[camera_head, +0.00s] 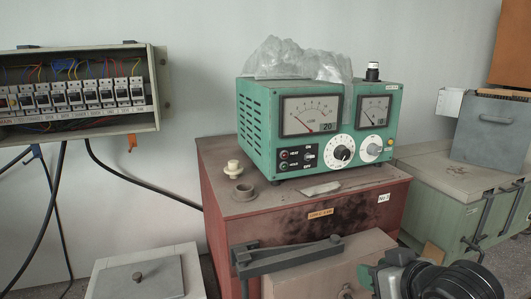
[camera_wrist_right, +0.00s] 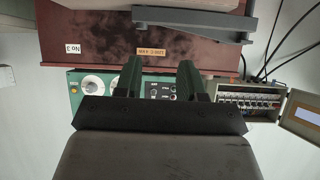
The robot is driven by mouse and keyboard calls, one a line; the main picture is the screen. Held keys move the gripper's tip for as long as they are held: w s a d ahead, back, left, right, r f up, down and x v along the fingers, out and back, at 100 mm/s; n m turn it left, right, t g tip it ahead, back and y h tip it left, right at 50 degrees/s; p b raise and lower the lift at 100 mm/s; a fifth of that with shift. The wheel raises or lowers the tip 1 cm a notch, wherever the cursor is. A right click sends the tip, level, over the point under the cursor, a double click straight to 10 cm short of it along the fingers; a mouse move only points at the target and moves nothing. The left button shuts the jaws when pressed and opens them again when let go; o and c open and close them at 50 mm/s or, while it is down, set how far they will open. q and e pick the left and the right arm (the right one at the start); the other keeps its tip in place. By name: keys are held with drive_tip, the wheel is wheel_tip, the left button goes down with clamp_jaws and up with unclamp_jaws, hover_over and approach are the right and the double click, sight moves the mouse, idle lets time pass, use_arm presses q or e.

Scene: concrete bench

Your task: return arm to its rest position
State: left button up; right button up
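My right gripper (camera_wrist_right: 158,68) shows in the right wrist view. Its two dark green fingers stand apart with a gap between them, and I see nothing held in it. Beyond the fingers is the front of a green meter unit (camera_wrist_right: 91,84), seen upside down. Whether the fingers touch it I cannot tell, but they appear apart from it. In the head view, dark jointed parts that look like my own arm are at the bottom right corner; gripper fingers cannot be made out there. My left arm and gripper are in neither view.
The green meter unit (camera_head: 255,130) stands on a red cabinet (camera_head: 230,208), with crumpled clear plastic (camera_head: 290,60) on top. A dark bracket (camera_head: 285,257) lies in front. An open breaker box (camera_head: 80,123) with hanging cables is at left. A green chest (camera_head: 437,210) is at right.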

drive_tip(key=s+f+g+h, duration=0.1)
drive_tip(key=s+f+g, duration=0.15)
drive_tip(key=f, duration=0.45)
drive_tip(key=s+f+g, duration=0.1)
drive_tip(key=s+f, duration=0.3)
drive_tip(key=f, duration=0.3)
drive_tip(key=s+f+m+g+h, duration=0.1)
drive_tip(key=s+f+g, duration=0.1)
drive_tip(key=s+f, duration=0.5)
drive_tip(key=s+f+g+h, duration=0.1)
drive_tip(key=s+f+g, duration=0.1)
drive_tip(key=s+f, duration=0.5)
drive_tip(key=s+f+g+b, duration=0.1)
drive_tip(key=s+f+b, duration=0.15)
drive_tip(key=f, duration=1.35)
drive_tip(key=s+f+b, duration=0.1)
drive_tip(key=f+b, duration=0.3)
drive_tip(key=f, duration=1.1)
drive_tip(key=s+d+f+b, duration=0.1)
drive_tip(key=s+f+b, duration=0.1)
drive_tip(key=s+f, duration=0.6)
drive_tip(key=s+d+f+g+b, duration=0.1)
drive_tip(key=s+d+f+b, duration=0.1)
drive_tip(key=s+f, duration=0.6)
wheel_tip(320, 180, down, 4)
drive_tip(key=shift+d+r+h, duration=0.2)
drive_tip(key=shift+d+h, duration=0.1)
drive_tip(key=shift+g, duration=0.25)
